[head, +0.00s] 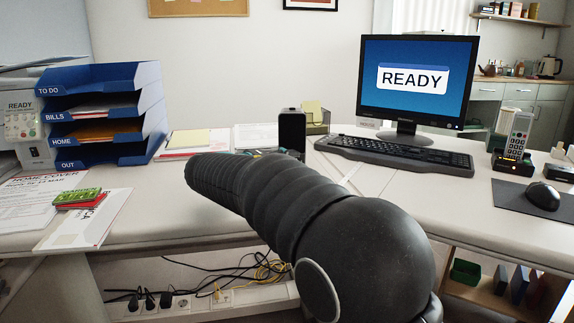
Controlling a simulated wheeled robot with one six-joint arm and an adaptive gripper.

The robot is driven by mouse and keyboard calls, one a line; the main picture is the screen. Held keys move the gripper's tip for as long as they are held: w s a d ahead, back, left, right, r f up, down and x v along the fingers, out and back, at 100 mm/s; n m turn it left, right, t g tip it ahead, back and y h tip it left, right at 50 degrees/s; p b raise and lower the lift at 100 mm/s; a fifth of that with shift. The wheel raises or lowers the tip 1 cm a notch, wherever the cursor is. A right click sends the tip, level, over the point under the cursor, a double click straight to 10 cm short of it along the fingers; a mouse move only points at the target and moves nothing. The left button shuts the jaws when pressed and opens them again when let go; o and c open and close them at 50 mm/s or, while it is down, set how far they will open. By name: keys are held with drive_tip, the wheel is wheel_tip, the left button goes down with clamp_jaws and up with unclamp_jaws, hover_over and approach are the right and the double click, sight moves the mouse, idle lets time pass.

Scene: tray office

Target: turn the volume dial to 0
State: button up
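I cannot make out a volume dial anywhere in the head view. A small upright black box (291,132) stands on the desk left of the monitor; its lower part is partly hidden behind my arm, and I cannot tell whether it bears a dial. My dark ribbed arm reaches from the lower right up and left over the desk's front edge. My gripper's fingers do not show.
A monitor (418,78) reading READY stands behind a black keyboard (394,155). A blue letter tray (150,95) and a printer (22,125) are at left. A cordless phone (517,140) and a mouse (543,195) are at right. Cables (240,280) hang under the desk.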

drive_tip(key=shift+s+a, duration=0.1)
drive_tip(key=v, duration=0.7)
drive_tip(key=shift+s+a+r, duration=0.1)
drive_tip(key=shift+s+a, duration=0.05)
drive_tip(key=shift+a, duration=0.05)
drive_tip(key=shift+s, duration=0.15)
